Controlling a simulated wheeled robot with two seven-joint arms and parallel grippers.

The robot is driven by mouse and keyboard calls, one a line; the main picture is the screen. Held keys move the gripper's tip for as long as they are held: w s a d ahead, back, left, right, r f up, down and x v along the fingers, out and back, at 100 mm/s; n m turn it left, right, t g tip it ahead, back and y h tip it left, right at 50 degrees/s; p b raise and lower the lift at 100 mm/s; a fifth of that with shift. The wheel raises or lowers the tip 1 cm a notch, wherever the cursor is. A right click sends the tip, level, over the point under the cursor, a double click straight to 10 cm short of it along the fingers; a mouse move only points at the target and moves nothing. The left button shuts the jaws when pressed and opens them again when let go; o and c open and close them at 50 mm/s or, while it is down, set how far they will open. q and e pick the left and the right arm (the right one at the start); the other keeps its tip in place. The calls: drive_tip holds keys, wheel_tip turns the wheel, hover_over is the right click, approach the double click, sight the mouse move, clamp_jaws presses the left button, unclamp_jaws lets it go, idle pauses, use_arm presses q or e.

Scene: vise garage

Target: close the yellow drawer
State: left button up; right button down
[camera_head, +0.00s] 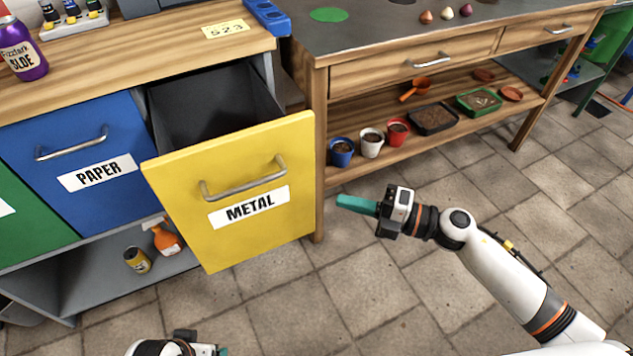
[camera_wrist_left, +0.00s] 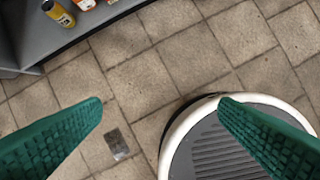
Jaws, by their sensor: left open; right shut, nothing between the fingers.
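The yellow drawer (camera_head: 240,225), labelled METAL, is pulled out from the cabinet, and its dark inside shows behind the front panel. Its grey bar handle (camera_head: 243,180) is on the front, above the label. My right gripper (camera_head: 342,201) is shut and empty, to the right of the drawer front, with its green fingers pointing left toward the panel's right edge. My left gripper shows only in part at the bottom edge of the head view. In the left wrist view its green fingers (camera_wrist_left: 160,130) are wide apart over the floor, with nothing between them.
The blue PAPER drawer (camera_head: 85,150) beside it looks shut. A yellow can (camera_head: 137,260) and an orange bottle (camera_head: 166,239) stand on the low shelf. A wooden workbench (camera_head: 415,66) with pots stands at the right. The tiled floor in front is open.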

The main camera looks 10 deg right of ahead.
sight(296, 176)
use_arm(q)
drive_tip(key=shift+b+v, duration=0.3)
drive_tip(key=shift+v, duration=0.7)
use_arm(e)
drive_tip(key=shift+w+a, duration=3)
drive_tip(key=shift+w, duration=0.2)
use_arm(q)
drive_tip(key=shift+w, duration=0.1)
